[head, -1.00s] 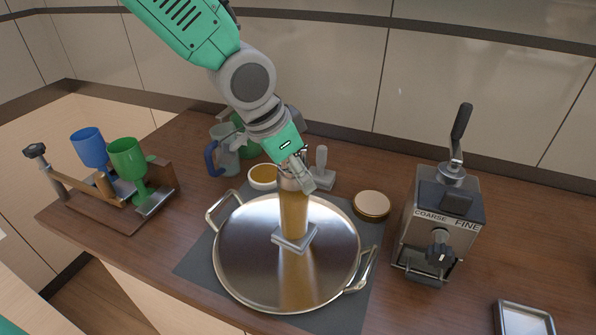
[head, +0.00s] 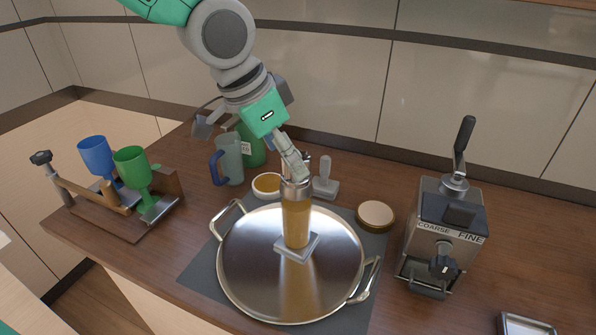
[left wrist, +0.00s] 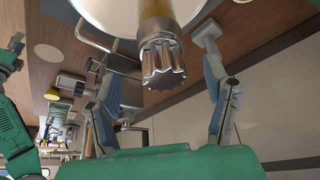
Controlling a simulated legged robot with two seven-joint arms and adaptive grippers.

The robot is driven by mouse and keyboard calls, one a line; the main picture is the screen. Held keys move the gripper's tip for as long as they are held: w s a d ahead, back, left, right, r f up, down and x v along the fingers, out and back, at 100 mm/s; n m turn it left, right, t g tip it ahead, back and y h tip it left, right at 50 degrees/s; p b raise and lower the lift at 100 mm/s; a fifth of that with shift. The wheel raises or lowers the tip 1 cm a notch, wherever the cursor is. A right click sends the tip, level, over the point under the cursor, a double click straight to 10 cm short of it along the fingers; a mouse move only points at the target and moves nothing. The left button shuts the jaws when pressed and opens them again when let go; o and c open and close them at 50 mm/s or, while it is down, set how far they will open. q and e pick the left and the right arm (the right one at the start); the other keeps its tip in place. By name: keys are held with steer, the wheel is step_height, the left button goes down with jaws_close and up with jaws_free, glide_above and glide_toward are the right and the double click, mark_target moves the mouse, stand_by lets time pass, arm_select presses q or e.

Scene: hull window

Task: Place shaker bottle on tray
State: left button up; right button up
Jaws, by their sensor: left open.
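The shaker bottle (head: 297,222) has an amber body and a silver cap. It stands upright over a small grey square plate (head: 283,247) on the round silver tray (head: 245,270), toward its back half. My left gripper (head: 290,160) is open and comes down from behind, its visible finger close to the cap. In the left wrist view, the fluted silver cap (left wrist: 163,65) shows between the spread fingers of my left gripper (left wrist: 140,58). My right gripper is out of view.
Behind the tray are a bowl (head: 267,185), a grey mug (head: 229,162), a green container (head: 252,146) and a grey handled tool (head: 325,180). A round lid (head: 376,215) and a grinder (head: 440,235) stand right. A wooden rack with cups (head: 130,215) is left.

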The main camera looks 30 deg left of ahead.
arm_select(q)
steer(key=v, duration=0.4)
steer(key=shift+r, duration=0.1)
stand_by(0.4)
